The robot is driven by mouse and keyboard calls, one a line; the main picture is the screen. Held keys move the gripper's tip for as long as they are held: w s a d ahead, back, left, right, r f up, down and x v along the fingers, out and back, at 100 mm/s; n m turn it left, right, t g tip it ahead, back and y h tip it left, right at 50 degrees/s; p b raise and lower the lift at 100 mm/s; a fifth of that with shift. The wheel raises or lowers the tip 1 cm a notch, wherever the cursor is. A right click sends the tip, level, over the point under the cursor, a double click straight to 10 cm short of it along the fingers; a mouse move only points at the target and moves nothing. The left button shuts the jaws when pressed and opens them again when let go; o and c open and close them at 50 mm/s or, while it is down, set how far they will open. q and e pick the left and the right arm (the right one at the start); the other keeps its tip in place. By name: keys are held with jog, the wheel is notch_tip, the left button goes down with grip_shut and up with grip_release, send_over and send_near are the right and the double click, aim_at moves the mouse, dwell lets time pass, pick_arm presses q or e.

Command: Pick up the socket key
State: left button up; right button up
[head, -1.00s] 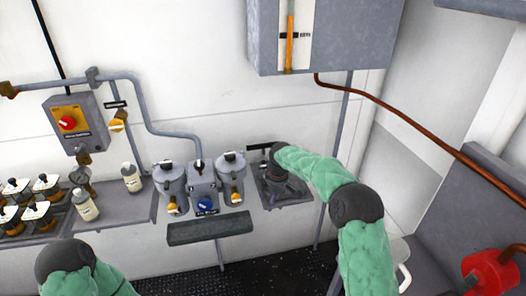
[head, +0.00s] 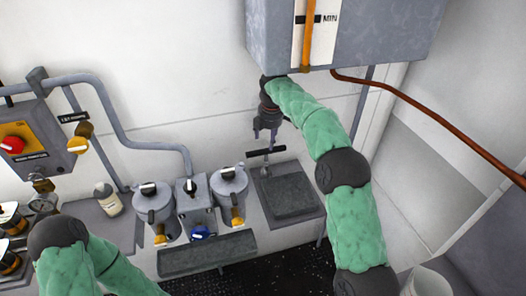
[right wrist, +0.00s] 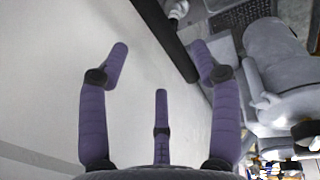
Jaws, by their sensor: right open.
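The socket key appears to be the T-shaped piece with a black crossbar (head: 266,151) and a thin grey shaft, standing upright at the back left of a dark square tray. In the right wrist view the black bar (right wrist: 168,42) runs diagonally between and beyond my fingertips. My right gripper (head: 265,134) points down just above the bar, open and empty. Its purple fingers (right wrist: 160,62) are spread wide, apart from the bar as far as I can tell. My left arm shows at lower left, but its gripper is out of view.
The dark tray (head: 290,193) is otherwise bare. Grey canisters (head: 155,208) with yellow taps stand left of it. A grey wall cabinet (head: 380,35) hangs close above my right wrist. A copper pipe (head: 430,120) runs along the right.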

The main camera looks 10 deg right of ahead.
aim_at(266, 150)
notch_tip(266, 150, down, 2)
jog(key=shift+w+f+b, duration=0.1)
jog(key=shift+f+b, duration=0.15)
jog(key=shift+b, duration=0.25)
jog(key=f+b, duration=0.2)
jog(key=f, duration=0.1)
jog(key=f+b, duration=0.1)
jog(key=f, duration=0.1)
jog(key=shift+w+a, duration=0.15)
jog(key=shift+w, duration=0.25)
jog(key=shift+r, duration=0.15)
grip_shut()
